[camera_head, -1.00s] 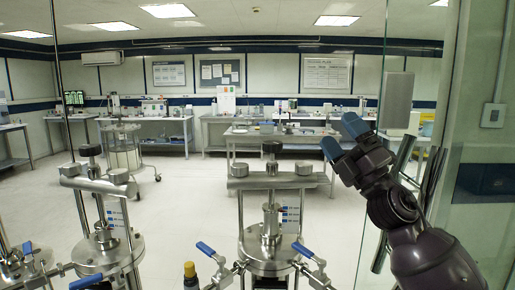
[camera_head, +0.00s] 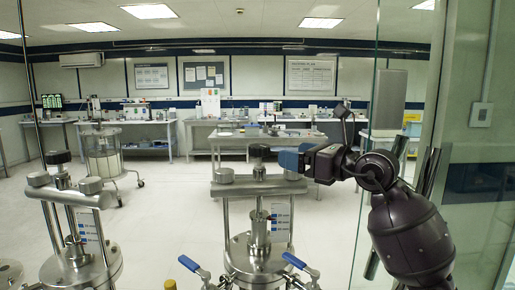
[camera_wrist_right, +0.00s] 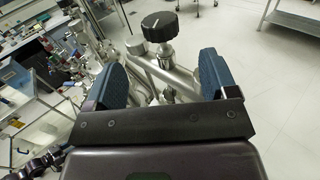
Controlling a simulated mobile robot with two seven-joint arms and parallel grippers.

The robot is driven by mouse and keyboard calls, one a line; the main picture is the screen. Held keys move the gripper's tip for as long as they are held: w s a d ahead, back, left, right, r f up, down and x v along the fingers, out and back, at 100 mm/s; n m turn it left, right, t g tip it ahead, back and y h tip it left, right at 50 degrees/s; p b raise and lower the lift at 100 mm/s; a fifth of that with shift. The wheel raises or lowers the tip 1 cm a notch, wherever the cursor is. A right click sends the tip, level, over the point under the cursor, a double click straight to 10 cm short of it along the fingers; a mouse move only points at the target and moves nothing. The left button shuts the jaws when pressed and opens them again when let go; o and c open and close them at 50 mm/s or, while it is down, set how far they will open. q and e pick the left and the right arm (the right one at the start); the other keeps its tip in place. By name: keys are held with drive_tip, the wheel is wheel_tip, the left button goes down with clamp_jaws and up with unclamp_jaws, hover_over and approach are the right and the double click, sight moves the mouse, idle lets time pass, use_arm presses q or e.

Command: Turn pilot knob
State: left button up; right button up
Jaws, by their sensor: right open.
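A black knob (camera_head: 259,151) tops the steel column assembly in the middle of the head view. In the right wrist view the ribbed black knob (camera_wrist_right: 159,25) with a pale line on its top stands beyond the fingertips, roughly midway between them. My right gripper (camera_head: 290,159) is just right of the knob, about level with it, fingers pointing left. In the right wrist view the two blue fingers of my right gripper (camera_wrist_right: 160,75) are spread wide with nothing held. A similar black knob (camera_head: 58,157) tops the left column. My left gripper is out of view.
A steel crossbar (camera_head: 240,187) lies just below the middle knob. Blue-handled valves (camera_head: 188,263) sit lower on the columns. A glass panel (camera_head: 375,120) stands at the right, behind my arm. Lab benches line the far wall, with open floor between.

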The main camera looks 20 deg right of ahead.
sight(260, 145)
drive_tip(key=p+x, duration=0.1)
drive_tip(key=x, duration=0.9)
drive_tip(key=shift+w+a, duration=0.25)
drive_tip(key=shift+a, duration=0.05)
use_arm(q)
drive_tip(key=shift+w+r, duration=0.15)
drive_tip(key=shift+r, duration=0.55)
use_arm(e)
drive_tip(key=shift+c, duration=0.4)
drive_tip(key=c, duration=0.8)
drive_tip(key=shift+d+f+n+g+y+b, duration=0.1)
drive_tip(key=shift+f+n+g+y+b, duration=0.15)
drive_tip(key=shift+n+g+y+b, duration=0.6)
drive_tip(key=shift+c, duration=0.2)
drive_tip(key=n+g+y+b, duration=0.3)
drive_tip(key=g+y+b, duration=0.1)
drive_tip(key=shift+w+n+g, duration=0.1)
drive_tip(key=shift+n+g, duration=0.15)
use_arm(q)
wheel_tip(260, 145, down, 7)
drive_tip(key=b, duration=0.1)
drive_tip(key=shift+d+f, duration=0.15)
use_arm(e)
drive_tip(key=shift+r+n+g+y, duration=0.15)
drive_tip(key=shift+n+g+y, duration=0.2)
drive_tip(key=shift+n+g, duration=0.25)
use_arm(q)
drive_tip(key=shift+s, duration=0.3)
